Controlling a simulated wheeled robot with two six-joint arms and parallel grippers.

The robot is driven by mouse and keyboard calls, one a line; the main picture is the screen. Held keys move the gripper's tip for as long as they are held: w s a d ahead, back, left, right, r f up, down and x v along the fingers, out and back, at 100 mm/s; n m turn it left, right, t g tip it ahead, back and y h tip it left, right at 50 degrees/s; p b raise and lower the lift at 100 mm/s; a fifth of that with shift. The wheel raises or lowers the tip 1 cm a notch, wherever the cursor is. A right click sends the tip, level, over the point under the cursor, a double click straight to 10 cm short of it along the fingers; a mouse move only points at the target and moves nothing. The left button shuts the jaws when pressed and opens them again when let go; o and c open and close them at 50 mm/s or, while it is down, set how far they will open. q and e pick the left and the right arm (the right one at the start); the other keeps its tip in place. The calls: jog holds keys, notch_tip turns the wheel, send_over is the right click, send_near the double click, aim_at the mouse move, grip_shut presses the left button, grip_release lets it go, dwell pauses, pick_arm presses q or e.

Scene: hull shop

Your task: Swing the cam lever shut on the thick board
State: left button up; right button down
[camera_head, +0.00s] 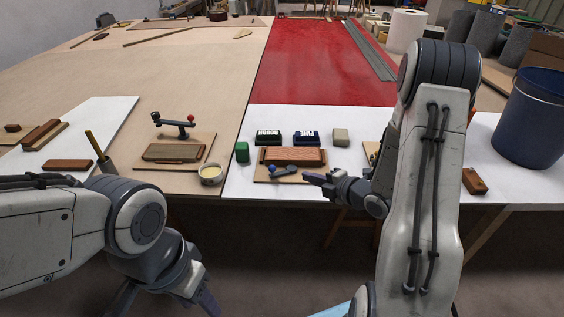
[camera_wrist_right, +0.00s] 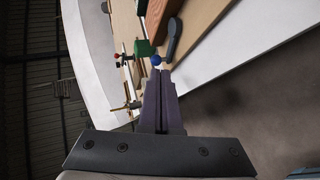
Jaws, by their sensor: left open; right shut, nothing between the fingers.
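A reddish-brown board (camera_head: 293,155) sits on a small wooden base on the white bench top. In front of it lies a dark grey cam lever (camera_head: 288,171) with a blue ball; the right wrist view shows the lever (camera_wrist_right: 173,38) and ball (camera_wrist_right: 156,60) just beyond my fingertips. My right gripper (camera_head: 310,178) is shut and empty, right of the lever; contact cannot be told. A second base on the left holds a flatter brown board (camera_head: 172,152) and a raised lever (camera_head: 172,122) with a red ball. My left gripper (camera_head: 165,303) is open, low before the bench, apart from both.
Green and dark blue blocks (camera_head: 306,138) stand behind the reddish board, with a green block (camera_head: 242,152) at its left. A brown block (camera_head: 474,181) and a blue bin (camera_head: 528,118) are at right. The red surface behind is mostly clear.

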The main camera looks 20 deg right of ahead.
jog(key=shift+n+y, duration=0.6)
jog(key=shift+n, duration=0.3)
jog(key=x, duration=0.3)
jog(key=p+x, duration=0.1)
jog(key=x, duration=0.3)
jog(key=a+p+x, duration=0.1)
jog(key=x, duration=0.2)
jog(key=shift+a+f, duration=0.15)
